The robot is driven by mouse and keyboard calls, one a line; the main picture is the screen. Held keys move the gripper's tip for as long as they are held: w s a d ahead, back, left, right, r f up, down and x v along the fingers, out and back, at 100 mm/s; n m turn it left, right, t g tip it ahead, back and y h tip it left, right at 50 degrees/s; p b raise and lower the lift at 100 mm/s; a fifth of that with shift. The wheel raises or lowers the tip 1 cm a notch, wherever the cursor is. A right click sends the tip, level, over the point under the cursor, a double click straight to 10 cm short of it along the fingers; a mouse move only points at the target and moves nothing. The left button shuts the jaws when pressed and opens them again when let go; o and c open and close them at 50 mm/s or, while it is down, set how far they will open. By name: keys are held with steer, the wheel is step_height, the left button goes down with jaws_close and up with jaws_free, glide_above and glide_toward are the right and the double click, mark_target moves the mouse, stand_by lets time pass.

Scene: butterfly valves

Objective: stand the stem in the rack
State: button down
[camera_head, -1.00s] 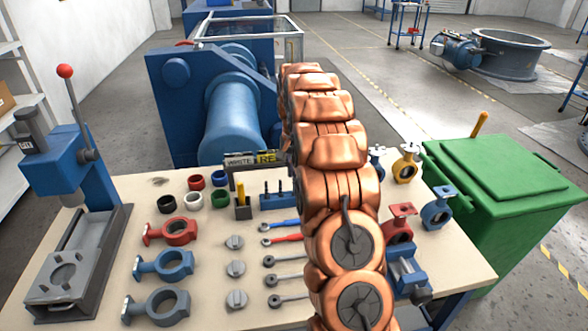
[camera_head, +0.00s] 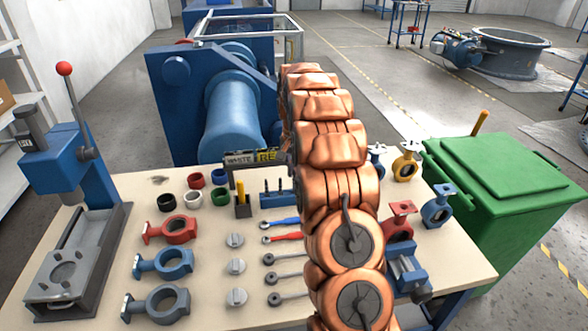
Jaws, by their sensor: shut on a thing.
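A small blue rack (camera_head: 275,201) sits near the back of the workbench, just left of my copper-coloured arm. My arm rises through the middle of the view and covers the bench to the rack's right. My gripper is hidden or out of frame, so neither its jaws nor anything in them shows. I cannot tell where it is relative to the rack.
Handles lie in a column left of my arm, with grey discs (camera_head: 236,267) and valve bodies (camera_head: 172,264) further left. A press (camera_head: 75,235) stands at the bench's left end. Finished-looking valves (camera_head: 437,206) and a green bin (camera_head: 505,185) are right.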

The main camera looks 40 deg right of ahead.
steer(key=shift+f+b, duration=0.35)
steer(key=shift+f, duration=0.6)
stand_by(0.3)
steer(key=c, duration=1.2)
jaws_free()
steer(key=shift+r+p, duration=0.65)
steer(key=shift+r, duration=2.85)
